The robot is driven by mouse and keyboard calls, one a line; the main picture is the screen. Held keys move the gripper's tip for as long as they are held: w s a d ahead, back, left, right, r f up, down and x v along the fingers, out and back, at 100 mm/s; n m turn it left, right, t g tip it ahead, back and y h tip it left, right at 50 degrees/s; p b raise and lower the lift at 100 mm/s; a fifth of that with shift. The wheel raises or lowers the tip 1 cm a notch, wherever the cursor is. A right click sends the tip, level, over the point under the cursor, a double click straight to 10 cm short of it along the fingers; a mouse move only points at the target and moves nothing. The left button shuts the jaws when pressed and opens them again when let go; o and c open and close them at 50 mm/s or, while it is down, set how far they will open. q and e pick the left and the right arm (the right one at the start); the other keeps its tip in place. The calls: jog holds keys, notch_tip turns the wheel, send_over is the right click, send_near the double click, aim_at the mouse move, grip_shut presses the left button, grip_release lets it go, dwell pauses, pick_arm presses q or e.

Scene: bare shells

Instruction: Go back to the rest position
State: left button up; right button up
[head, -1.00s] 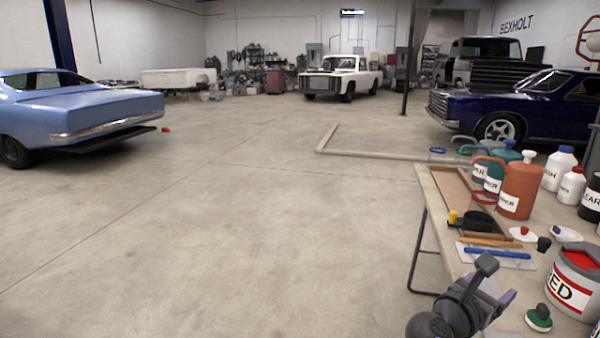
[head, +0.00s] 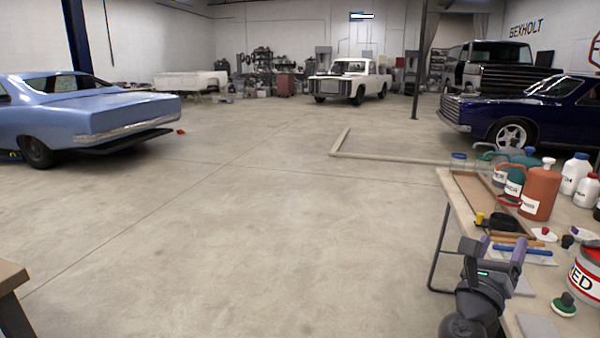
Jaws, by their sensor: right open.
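My right gripper (head: 490,250) is at the lower right, beside the left edge of the workbench (head: 462,213). Its two fingers point up and stand apart, with nothing between them. My left gripper is not in view.
The bench holds an orange jug (head: 541,193), white bottles (head: 575,173), a red paint can (head: 588,268), a wooden tray (head: 468,192) and a blue-handled tool (head: 525,249). A table corner (head: 10,280) shows at lower left. A blue car (head: 90,110) stands left. The middle floor is clear.

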jog(key=w+a+f+n+t+y, duration=0.1)
jog(key=w+a+n+t+y, duration=0.15)
jog(key=n+y, duration=0.65)
jog(key=w+a+n+t+y, duration=0.1)
jog(key=a+n+t+y, duration=0.2)
jog(key=n, duration=1.2)
jog(key=w+a+f+n+t+y, duration=0.15)
jog(key=a+n+y, duration=0.35)
jog(key=n, duration=0.6)
jog(key=s+f+n+g+h, duration=0.1)
jog(key=s+f+n+g, duration=0.3)
jog(key=f, duration=0.8)
jog(key=s+f+n+g, duration=0.3)
jog(key=f+n+g, duration=0.2)
jog(key=f, duration=0.7)
jog(key=s+f+g, duration=0.6)
jog(key=s+f, duration=1.1)
jog(key=s, duration=0.1)
jog(key=s+a+f+g, duration=0.1)
jog(key=s+f+g, duration=0.1)
jog(key=s, duration=0.8)
jog(key=s+a+f+g, duration=0.1)
jog(key=s+f+g, duration=0.2)
jog(key=s, duration=0.8)
jog(key=s+a+f+g, duration=0.1)
jog(key=s+f+g, duration=0.1)
jog(key=s, duration=0.9)
jog(key=shift+s+f+m+g, duration=0.2)
jog(key=shift+f+m+g, duration=0.2)
jog(key=shift+f, duration=0.1)
